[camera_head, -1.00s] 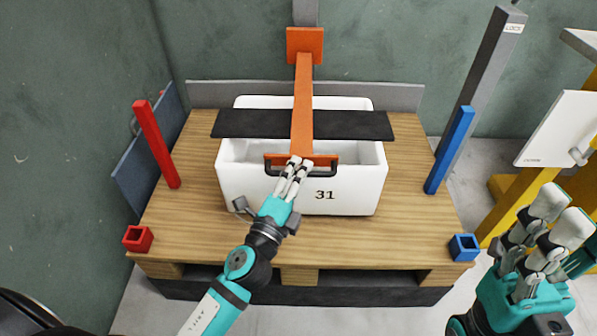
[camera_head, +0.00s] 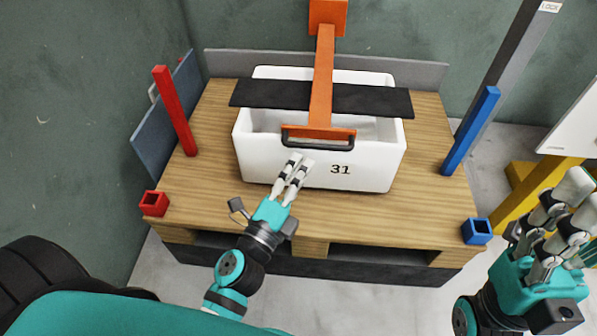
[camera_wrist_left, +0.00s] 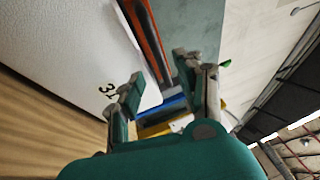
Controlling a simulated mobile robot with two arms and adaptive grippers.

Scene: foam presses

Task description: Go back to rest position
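The white box (camera_head: 262,160) marked 31 sits on the wooden pallet (camera_head: 213,185), with a black handle (camera_head: 300,139) on its front. My left gripper (camera_head: 300,162) is in front of the box, just below the handle, and holds nothing. In the left wrist view, its fingers (camera_wrist_left: 162,72) are spread apart, with the box wall (camera_wrist_left: 70,50) beside them. My right gripper (camera_head: 583,195) is at the lower right, away from the box, with its fingers apart and nothing between them.
An orange T-shaped bar (camera_head: 322,85) and a black board (camera_head: 270,94) lie across the box. A red post (camera_head: 175,112) and red socket (camera_head: 154,203) are on the left, a blue post (camera_head: 471,130) and blue socket (camera_head: 477,231) on the right. Grey floor (camera_head: 345,306) shows in front.

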